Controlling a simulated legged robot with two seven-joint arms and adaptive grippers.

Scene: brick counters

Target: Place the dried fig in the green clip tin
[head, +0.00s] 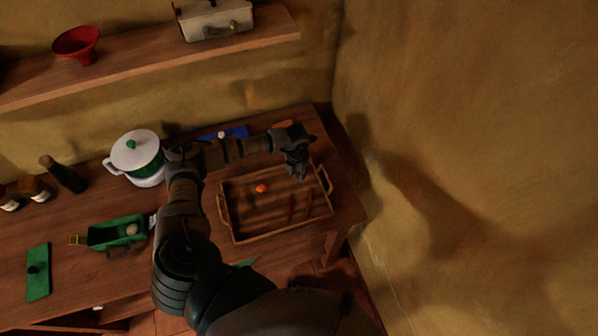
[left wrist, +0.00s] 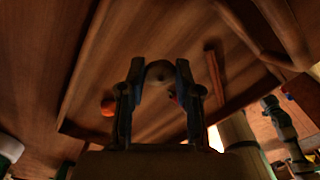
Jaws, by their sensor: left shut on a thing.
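My left gripper (head: 298,172) is over the far right part of the wooden tray. In the left wrist view its two fingers (left wrist: 160,80) are closed around a small, round, brownish thing, which looks like the dried fig (left wrist: 159,71). In the head view the gripper hides the fig. The green clip tin (head: 98,236) stands open on the counter at the left, well away from the gripper. A pale round thing (head: 131,229) lies in its right part. A flat green lid (head: 38,272) with a dark knob lies left of the tin. My right gripper is not in view.
The wooden tray (head: 223,212) has raised rims and handles; an orange thing (head: 261,188) and thin reddish sticks (head: 291,207) lie in it. A white-and-green pot (head: 127,156) and a dark bottle (head: 65,175) stand behind the tin. A wall closes the right side.

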